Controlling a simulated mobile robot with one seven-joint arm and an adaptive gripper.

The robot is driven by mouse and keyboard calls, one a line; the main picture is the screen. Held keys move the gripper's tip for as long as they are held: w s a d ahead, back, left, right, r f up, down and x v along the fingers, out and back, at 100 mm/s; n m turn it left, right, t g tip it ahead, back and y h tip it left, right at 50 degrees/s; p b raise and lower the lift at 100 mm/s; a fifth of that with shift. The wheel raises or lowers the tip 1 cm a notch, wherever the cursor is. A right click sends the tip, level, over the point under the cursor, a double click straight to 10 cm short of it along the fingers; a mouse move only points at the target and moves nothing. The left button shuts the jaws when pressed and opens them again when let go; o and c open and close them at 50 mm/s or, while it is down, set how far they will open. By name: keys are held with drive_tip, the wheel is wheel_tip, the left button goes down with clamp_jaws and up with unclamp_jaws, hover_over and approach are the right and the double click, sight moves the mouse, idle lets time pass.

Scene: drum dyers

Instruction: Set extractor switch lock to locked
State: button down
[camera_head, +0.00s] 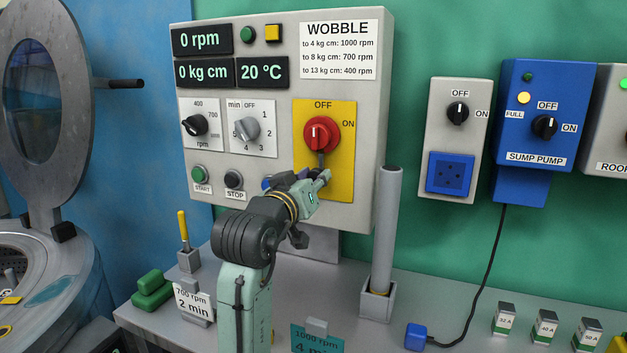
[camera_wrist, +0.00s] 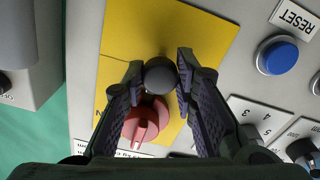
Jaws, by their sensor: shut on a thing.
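The red extractor switch (camera_head: 321,134) sits on a yellow plate (camera_head: 341,182) marked OFF and ON, on the grey control box. Its white pointer mark points up toward OFF. A short grey lock piece (camera_head: 320,158) shows just below the switch. In the wrist view, the dark round end of the lock piece (camera_wrist: 160,74) is between the fingertips of my gripper (camera_wrist: 160,83), with the red switch (camera_wrist: 147,121) behind it. My gripper (camera_head: 322,176) is shut on this lock piece. The fingers partly hide the plate's lower part.
The blue button (camera_wrist: 282,57) is beside the yellow plate, close to my gripper. The rpm knob (camera_head: 194,125) and timer knob (camera_head: 245,129) are left of it. A grey upright tube (camera_head: 386,230) stands in a holder to the right.

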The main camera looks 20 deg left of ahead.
drive_tip(key=shift+r+p, duration=0.6)
drive_tip(key=shift+r, duration=0.6)
drive_tip(key=c, duration=1.3)
unclamp_jaws()
drive_tip(key=shift+f, duration=0.1)
drive_tip(key=shift+s, duration=0.1)
drive_tip(key=s, duration=1.2)
drive_tip(key=shift+a, duration=0.15)
drive_tip(key=shift+w, duration=0.1)
